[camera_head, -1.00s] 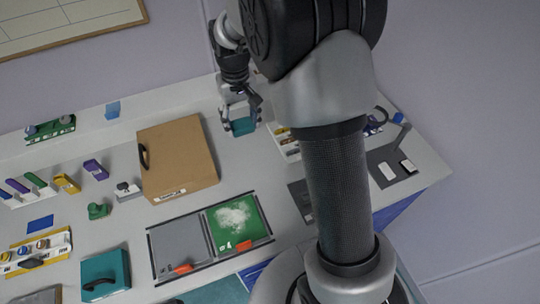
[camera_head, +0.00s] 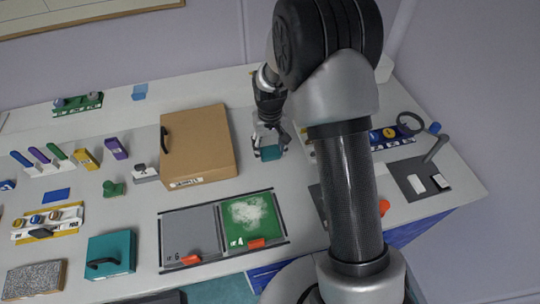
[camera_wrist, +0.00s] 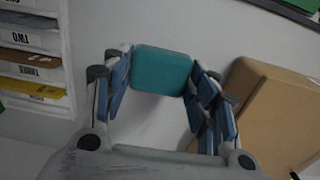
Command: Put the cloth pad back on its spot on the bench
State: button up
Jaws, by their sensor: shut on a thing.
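The cloth pad is a teal, rounded block (camera_wrist: 162,70) held between my fingertips in the wrist view. In the head view the teal pad (camera_head: 271,153) shows at the tip of my gripper (camera_head: 268,146), just right of the brown box. My gripper is shut on the pad, and its blue-padded fingers lie on both sides of it in the wrist view (camera_wrist: 160,82). How far the pad is above the bench (camera_head: 310,245) is hard to tell. Flat blue patches lie on the bench at the back left (camera_head: 140,91) and left (camera_head: 56,195).
The brown box (camera_head: 200,145) stands close left of my gripper. A grey panel (camera_head: 188,236) and a green panel with white powder (camera_head: 252,218) lie in front. A teal case (camera_head: 110,255) with a black handle is front left. My arm hides part of the right side.

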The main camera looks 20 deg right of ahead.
aim_at(270, 151)
jog(key=shift+f+b, duration=0.4)
jog(key=shift+f, duration=1.3)
jog(key=shift+f, duration=0.2)
jog(key=o, duration=1)
jog(key=shift+r, duration=0.2)
